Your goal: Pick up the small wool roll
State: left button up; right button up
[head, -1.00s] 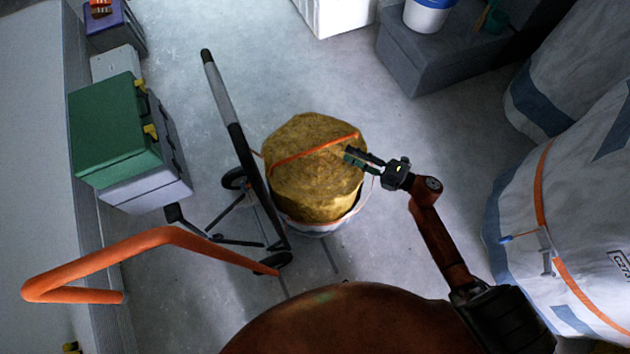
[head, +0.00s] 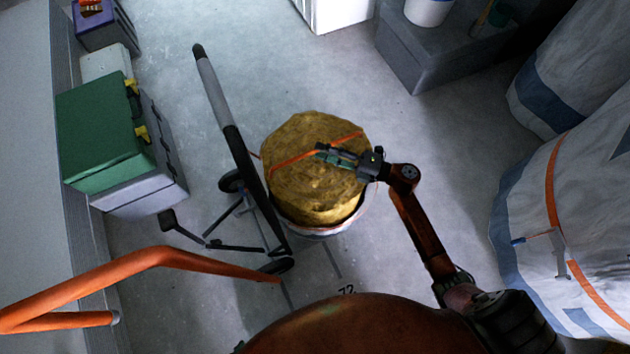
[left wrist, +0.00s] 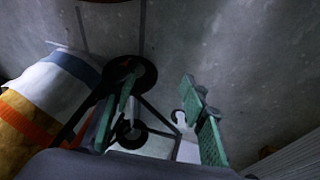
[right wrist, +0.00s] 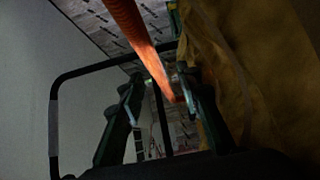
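The small wool roll (head: 312,190) is a yellow-brown bundle with an orange strap (head: 290,161) across its top. It stands upright in a white wrapping on the floor. My right gripper (head: 325,153) is over the roll's top, at the strap. In the right wrist view the fingers (right wrist: 158,85) are apart, with an orange band (right wrist: 145,45) between them and brown material at the right. I cannot tell whether they touch it. My left gripper (left wrist: 160,85) is open and empty, and outside the head view. The white, blue and orange wrapping (left wrist: 45,95) shows left of it.
A wheeled stand (head: 235,135) with a tilted mast is close left of the roll. A green case (head: 105,140) is by the left wall. Large white bags (head: 570,210) stand at right. Floor behind the roll is clear.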

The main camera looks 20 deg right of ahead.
jog(key=shift+b+x, duration=0.3)
jog(key=shift+x, duration=0.95)
jog(key=shift+c, duration=0.3)
grip_shut()
jog(key=shift+r, duration=0.3)
